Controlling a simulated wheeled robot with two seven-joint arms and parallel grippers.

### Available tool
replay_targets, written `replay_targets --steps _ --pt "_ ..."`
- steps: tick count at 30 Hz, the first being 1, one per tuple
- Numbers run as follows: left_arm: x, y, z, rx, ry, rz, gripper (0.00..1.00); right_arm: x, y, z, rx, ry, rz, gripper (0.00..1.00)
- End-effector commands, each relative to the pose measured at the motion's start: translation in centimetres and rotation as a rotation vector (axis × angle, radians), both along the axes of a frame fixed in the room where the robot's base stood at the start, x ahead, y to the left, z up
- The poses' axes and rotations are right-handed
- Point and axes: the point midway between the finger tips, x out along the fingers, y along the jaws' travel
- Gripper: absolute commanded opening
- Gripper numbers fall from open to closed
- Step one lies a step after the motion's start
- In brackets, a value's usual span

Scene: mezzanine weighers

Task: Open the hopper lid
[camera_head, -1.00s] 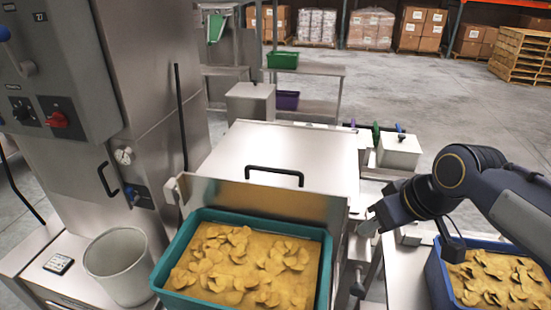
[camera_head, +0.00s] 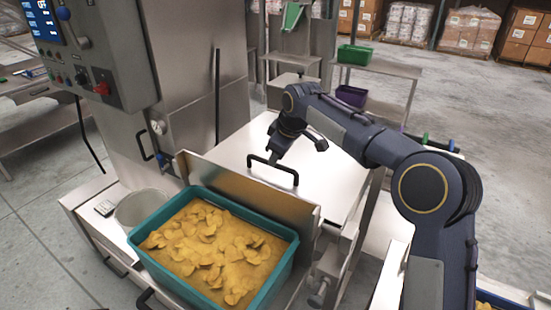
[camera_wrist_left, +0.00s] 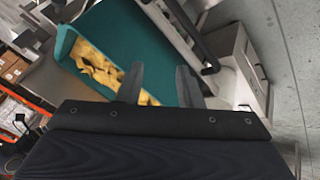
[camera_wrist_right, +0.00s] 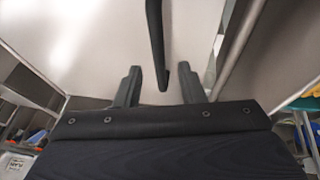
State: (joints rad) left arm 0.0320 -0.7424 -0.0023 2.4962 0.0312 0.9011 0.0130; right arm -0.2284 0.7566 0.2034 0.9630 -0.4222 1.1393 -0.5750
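The hopper lid (camera_head: 229,148) is a flat steel plate lying closed on the hopper, behind the teal tub, with a black bar handle (camera_head: 284,169) near its front edge. My right gripper (camera_head: 273,156) is at the handle, reaching in from the right. In the right wrist view my right gripper (camera_wrist_right: 160,82) is open, and the handle (camera_wrist_right: 155,35) lies in line with the gap between the fingers; I cannot tell whether they touch it. My left gripper (camera_wrist_left: 158,80) is open and empty in its wrist view and is outside the head view.
A teal tub (camera_head: 262,296) of yellow chips stands in front of the hopper's upright steel panel. A pale bucket (camera_head: 127,213) is left of it. A control cabinet (camera_head: 110,50) rises at the left. A shelf with green (camera_head: 355,54) and purple (camera_head: 351,95) bins is behind.

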Motion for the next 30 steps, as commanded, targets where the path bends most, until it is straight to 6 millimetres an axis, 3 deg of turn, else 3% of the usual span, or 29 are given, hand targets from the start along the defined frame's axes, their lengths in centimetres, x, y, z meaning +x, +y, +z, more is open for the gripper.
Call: replay_targets --steps 7,17,25,30 --pt "0.0 0.0 0.6 0.0 0.0 0.0 0.33 1.1 0.5 -2.6 0.0 0.0 -0.003 0.36" --pt "0.0 0.0 0.6 0.0 0.0 0.0 0.33 1.3 0.6 -3.0 0.001 0.0 -0.003 0.36" --pt "0.0 0.0 0.6 0.0 0.0 0.0 0.33 1.2 0.6 -3.0 0.001 0.0 -0.003 0.01" --pt "0.0 0.0 0.6 0.0 0.0 0.0 0.33 1.2 0.6 -3.0 0.001 0.0 -0.003 0.0"
